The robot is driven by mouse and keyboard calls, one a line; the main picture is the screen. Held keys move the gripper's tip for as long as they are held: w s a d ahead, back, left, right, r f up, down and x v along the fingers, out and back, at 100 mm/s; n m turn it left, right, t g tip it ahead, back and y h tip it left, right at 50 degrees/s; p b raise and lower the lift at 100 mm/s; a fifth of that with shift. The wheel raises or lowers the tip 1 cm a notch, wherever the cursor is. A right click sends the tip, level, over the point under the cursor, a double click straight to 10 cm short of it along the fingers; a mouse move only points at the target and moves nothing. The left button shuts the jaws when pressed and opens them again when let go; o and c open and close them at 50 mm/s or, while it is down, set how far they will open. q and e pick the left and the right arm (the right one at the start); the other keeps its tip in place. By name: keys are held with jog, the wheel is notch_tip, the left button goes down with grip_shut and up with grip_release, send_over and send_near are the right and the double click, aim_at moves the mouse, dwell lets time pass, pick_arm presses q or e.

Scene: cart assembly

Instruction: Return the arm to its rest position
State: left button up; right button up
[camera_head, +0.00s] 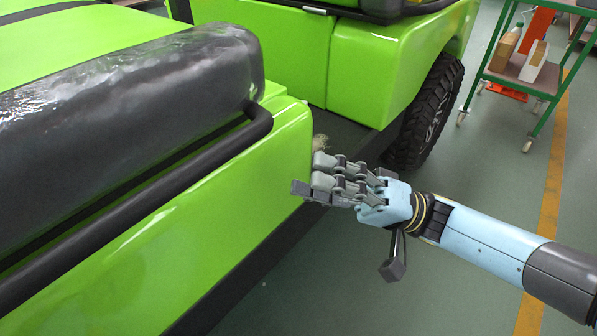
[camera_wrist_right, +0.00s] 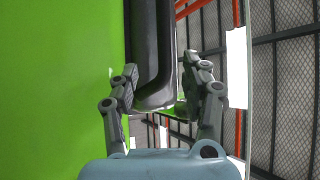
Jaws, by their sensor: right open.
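My right gripper (camera_head: 318,178) reaches in from the right in the head view, its fingers pointing left beside the green cart body (camera_head: 262,165). In the right wrist view the two fingers of my right gripper (camera_wrist_right: 168,92) stand apart and nothing is held between them. The end of a dark bar or cushion (camera_wrist_right: 152,60) shows beyond and between the fingers. Whether the fingertips touch the cart cannot be told. My left gripper is not in view.
A black seat cushion (camera_head: 130,105) and a black handrail (camera_head: 140,205) run along the cart at left. A black tyre (camera_head: 430,110) stands behind my right gripper. A green wheeled shelf (camera_head: 520,75) is at upper right. The floor (camera_head: 400,290) below my arm looks clear.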

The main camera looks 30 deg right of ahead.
dwell(0.5)
jog(key=s+a+f+m+g+h+p, duration=0.1)
jog(key=s+a+f+g+h+p, duration=0.2)
jog(key=s+f, duration=0.7)
jog(key=s+a+f+m+g+h+p, duration=0.1)
jog(key=s+f+g+h, duration=0.4)
jog(key=f, duration=1.1)
jog(key=s+d+f+n+g+h+p, duration=0.1)
jog(key=s+d+f+g+h, duration=0.2)
jog(key=s+f, duration=0.35)
jog(key=s+d+f+g+h, duration=0.1)
jog(key=s+d+f+h, duration=0.25)
jog(key=s+f, duration=0.3)
jog(key=s+d+f+n+t+h, duration=0.1)
jog(key=s+d+f+n+h, duration=0.1)
jog(key=s+d+h, duration=0.4)
jog(key=shift+s+d+f+n, duration=0.2)
jog(key=shift+d+f+n, duration=0.25)
jog(key=shift+d, duration=0.6)
